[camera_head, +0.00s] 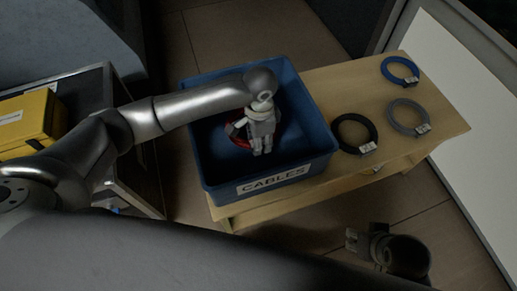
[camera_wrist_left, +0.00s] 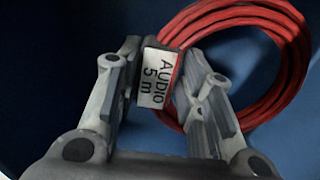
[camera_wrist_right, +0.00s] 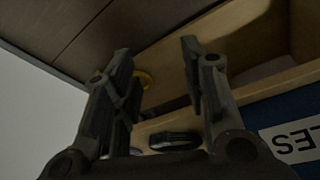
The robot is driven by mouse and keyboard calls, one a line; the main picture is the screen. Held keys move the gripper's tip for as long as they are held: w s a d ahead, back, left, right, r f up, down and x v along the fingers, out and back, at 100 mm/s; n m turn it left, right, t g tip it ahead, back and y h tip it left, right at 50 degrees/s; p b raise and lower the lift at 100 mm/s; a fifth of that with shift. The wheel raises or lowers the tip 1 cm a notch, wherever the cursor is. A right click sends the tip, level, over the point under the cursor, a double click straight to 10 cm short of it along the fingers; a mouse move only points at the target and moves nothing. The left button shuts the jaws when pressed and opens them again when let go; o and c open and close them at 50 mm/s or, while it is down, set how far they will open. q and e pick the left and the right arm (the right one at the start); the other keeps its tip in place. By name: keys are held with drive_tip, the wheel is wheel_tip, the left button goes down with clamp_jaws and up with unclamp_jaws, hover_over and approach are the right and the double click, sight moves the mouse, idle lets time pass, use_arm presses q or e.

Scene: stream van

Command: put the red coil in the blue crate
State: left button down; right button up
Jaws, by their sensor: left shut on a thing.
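The red coil (camera_head: 237,138) is inside the blue crate (camera_head: 325,152), partly hidden behind my left gripper in the head view. In the left wrist view the red coil (camera_wrist_left: 285,30) shows its loops against blue crate surface, with a white tag reading "AUDIO 5 m" (camera_wrist_left: 157,78). My left gripper (camera_head: 262,150) reaches down into the crate, and its fingers (camera_wrist_left: 162,75) are shut on the coil at the tag. I cannot tell whether the coil touches the crate floor. My right gripper (camera_wrist_right: 160,65) is open and empty, low in front of the bench.
The crate stands on a wooden bench (camera_head: 330,85) and bears a "CABLES" label. A black coil (camera_head: 355,133), a grey coil (camera_head: 408,117) and a blue coil (camera_head: 399,70) lie on the bench to its right. A yellow case (camera_head: 30,118) is at the left.

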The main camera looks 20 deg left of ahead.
use_arm(q)
wheel_tip(320, 180, down, 2)
drive_tip(key=shift+f, duration=0.1)
wheel_tip(320, 180, down, 3)
drive_tip(key=shift+f+b, duration=0.2)
drive_tip(key=shift+b, duration=0.65)
use_arm(e)
drive_tip(key=shift+s+d+r, duration=0.1)
drive_tip(key=shift+s+r, duration=0.3)
drive_tip(key=shift+r, duration=0.15)
use_arm(q)
drive_tip(key=c, duration=1)
unclamp_jaws()
drive_tip(key=shift+f, duration=0.1)
drive_tip(key=shift+o, duration=0.2)
